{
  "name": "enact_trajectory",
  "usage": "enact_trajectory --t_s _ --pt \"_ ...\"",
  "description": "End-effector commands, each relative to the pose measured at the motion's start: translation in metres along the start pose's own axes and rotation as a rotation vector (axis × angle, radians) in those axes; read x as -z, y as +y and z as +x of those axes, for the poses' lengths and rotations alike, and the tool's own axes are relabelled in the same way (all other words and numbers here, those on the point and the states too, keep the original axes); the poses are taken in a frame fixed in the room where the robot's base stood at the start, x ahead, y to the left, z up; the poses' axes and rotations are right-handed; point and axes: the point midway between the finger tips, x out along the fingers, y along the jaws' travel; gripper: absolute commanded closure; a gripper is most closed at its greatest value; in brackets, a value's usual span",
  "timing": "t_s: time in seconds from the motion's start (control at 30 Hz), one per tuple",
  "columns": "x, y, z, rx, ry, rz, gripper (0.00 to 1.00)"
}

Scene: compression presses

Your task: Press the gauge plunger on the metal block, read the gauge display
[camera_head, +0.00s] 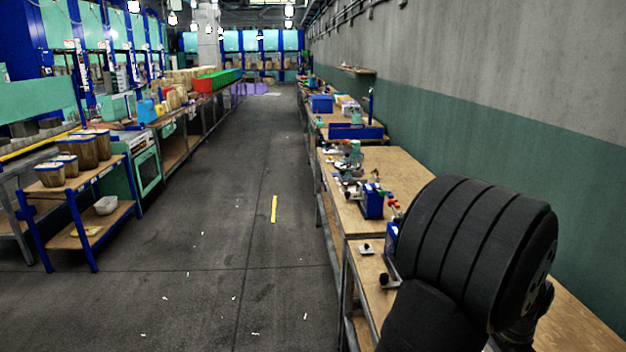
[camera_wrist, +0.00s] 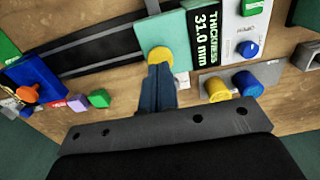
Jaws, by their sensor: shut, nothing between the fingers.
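In the wrist view, a teal gauge (camera_wrist: 178,36) carries a black display (camera_wrist: 207,37) with white text, "THICKNESS 31.0 mm". A round yellow plunger (camera_wrist: 160,54) is on the teal gauge. My gripper (camera_wrist: 160,68) is shut and empty. Its fingertips overlap the lower part of the yellow plunger; whether they press it I cannot tell. A grey metal block (camera_wrist: 269,72) to the right has a yellow cylinder (camera_wrist: 217,90) and a blue cylinder (camera_wrist: 247,83) beside or on it. What lies under the gauge is hidden. In the head view my arm hides the gripper and gauge.
A grey panel with a blue knob (camera_wrist: 247,49) stands right of the display. A dark strip (camera_wrist: 95,50) runs left of the gauge. A blue block (camera_wrist: 35,82), a purple piece (camera_wrist: 77,103) and a green piece (camera_wrist: 99,98) lie left. The wooden bench (camera_head: 356,218) continues ahead.

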Motion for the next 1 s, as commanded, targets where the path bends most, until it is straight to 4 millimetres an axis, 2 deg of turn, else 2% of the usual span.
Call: enact_trajectory --t_s 0.6,1.0 --pt "0.001 0.000 -0.044 0.001 0.002 0.000 1.00" --pt "0.000 0.000 -0.048 0.000 0.000 0.000 1.00"
